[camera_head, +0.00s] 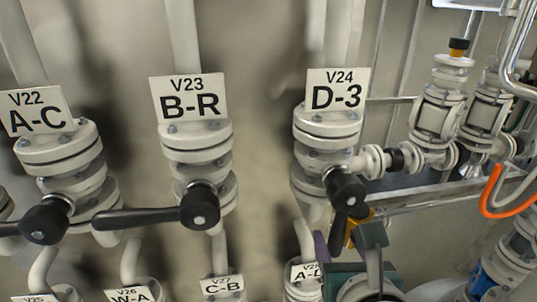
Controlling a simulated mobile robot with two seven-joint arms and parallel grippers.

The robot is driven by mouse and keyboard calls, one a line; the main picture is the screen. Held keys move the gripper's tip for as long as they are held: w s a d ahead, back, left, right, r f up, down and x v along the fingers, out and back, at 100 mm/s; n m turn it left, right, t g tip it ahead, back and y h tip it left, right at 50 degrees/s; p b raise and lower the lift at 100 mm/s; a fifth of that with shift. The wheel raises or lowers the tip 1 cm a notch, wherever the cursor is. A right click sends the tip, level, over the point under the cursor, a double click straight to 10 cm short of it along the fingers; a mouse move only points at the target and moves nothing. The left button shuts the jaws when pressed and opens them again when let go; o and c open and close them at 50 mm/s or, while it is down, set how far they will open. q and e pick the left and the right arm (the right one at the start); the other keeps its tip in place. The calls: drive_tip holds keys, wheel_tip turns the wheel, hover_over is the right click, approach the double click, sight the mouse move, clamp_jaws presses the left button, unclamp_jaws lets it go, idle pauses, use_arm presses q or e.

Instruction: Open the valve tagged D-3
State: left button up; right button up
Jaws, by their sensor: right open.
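The valve tagged D-3 (328,139) stands right of centre, under a white tag reading V24 D-3 (337,95). Its black lever (345,190) points down from its hub, roughly along the vertical pipe. My right gripper (343,238) is open just below the hub, around the lower part of the lever. A purple part shows left of the lever and yellow and teal parts show right of it. I cannot tell whether the fingers touch the lever; its lower end is partly hidden. My left gripper is not in view.
Valve B-R (198,142) and valve A-C (62,158) stand to the left, their black levers pointing left. Tagged valves W-A (129,295) and C-B (223,287) are below. Pipework (436,110) and an orange hooked part (491,192) crowd the right.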

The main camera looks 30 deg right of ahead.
sight(340, 243)
drive_tip(key=shift+v, duration=2.8)
